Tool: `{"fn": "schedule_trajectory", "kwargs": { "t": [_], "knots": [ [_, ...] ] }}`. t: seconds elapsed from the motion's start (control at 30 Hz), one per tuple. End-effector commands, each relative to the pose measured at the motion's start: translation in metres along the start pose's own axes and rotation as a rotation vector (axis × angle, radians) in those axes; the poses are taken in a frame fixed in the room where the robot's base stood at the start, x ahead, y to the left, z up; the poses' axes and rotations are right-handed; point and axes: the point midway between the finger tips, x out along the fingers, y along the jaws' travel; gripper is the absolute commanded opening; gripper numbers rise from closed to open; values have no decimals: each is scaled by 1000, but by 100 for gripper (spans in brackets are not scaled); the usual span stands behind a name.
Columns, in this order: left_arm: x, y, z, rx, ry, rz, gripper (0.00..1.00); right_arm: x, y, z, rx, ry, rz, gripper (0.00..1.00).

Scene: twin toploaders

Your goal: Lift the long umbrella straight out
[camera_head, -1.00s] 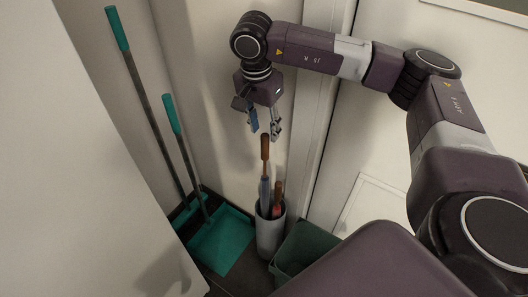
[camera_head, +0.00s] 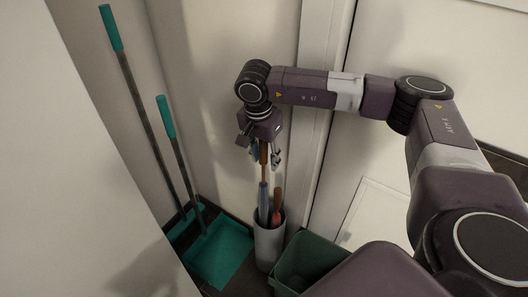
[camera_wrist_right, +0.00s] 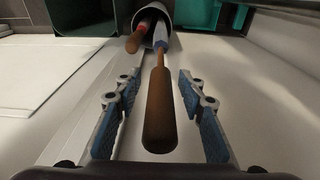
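The long umbrella (camera_head: 263,195) stands in a light grey cylindrical stand (camera_head: 268,243), its brown handle up and its blue-grey furled part lower down. A shorter red umbrella (camera_head: 277,208) with a brown handle stands beside it on the right. My right gripper (camera_head: 265,154) points down over the long umbrella's handle. In the right wrist view the open fingers of the right gripper (camera_wrist_right: 156,84) are on both sides of the brown handle (camera_wrist_right: 159,110), with a gap on each side. The stand's mouth (camera_wrist_right: 151,40) is beyond. My left gripper is not in view.
A dark green bin (camera_head: 300,262) stands right of the stand. A teal broom (camera_head: 150,115) and a teal dustpan (camera_head: 219,255) with a long handle lean in the corner on the left. Walls are close behind; a white panel is at the left.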

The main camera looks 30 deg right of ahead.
Motion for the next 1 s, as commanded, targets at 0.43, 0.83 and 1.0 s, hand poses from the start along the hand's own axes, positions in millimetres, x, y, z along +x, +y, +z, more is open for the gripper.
{"fn": "schedule_trajectory", "kwargs": {
  "t": [0.43,0.83,1.0],
  "knots": [
    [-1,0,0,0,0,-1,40,2,0,0,0,0,0,19],
    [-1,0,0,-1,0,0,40,1,-1,0,0,1,-2,0],
    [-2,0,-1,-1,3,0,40,-2,-1,-1,0,0,-2,0]
  ]
}}
